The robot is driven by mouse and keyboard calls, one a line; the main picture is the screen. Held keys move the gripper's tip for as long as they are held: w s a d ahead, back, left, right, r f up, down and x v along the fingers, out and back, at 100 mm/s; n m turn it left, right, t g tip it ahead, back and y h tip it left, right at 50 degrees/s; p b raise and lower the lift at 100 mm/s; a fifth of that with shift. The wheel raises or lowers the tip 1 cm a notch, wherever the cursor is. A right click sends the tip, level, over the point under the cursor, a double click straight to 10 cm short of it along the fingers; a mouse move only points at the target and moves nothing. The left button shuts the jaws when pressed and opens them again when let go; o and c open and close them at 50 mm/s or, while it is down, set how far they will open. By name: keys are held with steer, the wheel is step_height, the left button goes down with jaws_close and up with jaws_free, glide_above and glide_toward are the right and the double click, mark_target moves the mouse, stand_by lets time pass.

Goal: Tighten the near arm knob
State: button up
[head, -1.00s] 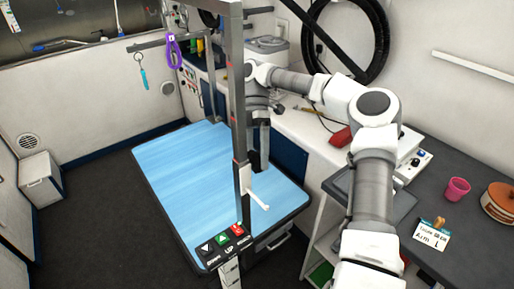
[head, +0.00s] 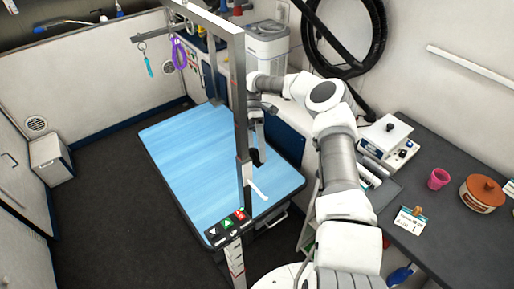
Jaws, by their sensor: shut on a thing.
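The grey metal grooming arm post (head: 238,95) rises at the near edge of the blue grooming table (head: 185,165). A pale clamp (head: 245,172) with a white lever (head: 258,190) sits low on the post. My gripper (head: 257,158) points down just right of the post, close above the clamp, with its dark fingers over the table. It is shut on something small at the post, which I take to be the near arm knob. The knob itself is hidden or too small to make out.
A control panel with arrow buttons (head: 227,228) is at the table's near corner. The dark counter (head: 430,215) at right holds a pink cup (head: 438,178), a lidded brown pot (head: 482,193) and a card (head: 410,221). The floor at left is clear.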

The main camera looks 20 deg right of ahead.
stand_by(0.5)
steer(key=o, duration=1.2)
steer(key=shift+r, duration=0.1)
steer(key=s+d+r, duration=0.2)
steer(key=d+r, duration=0.1)
steer(key=s+d+r, duration=0.2)
steer(key=d+r, duration=0.1)
steer(key=r, duration=0.1)
steer(key=s+d+r+p, duration=0.1)
steer(key=s+d+r, duration=0.1)
steer(key=d+r, duration=0.1)
steer(key=shift+s+d+r, duration=0.15)
steer(key=shift+d+r, duration=0.25)
steer(key=shift+d, duration=0.05)
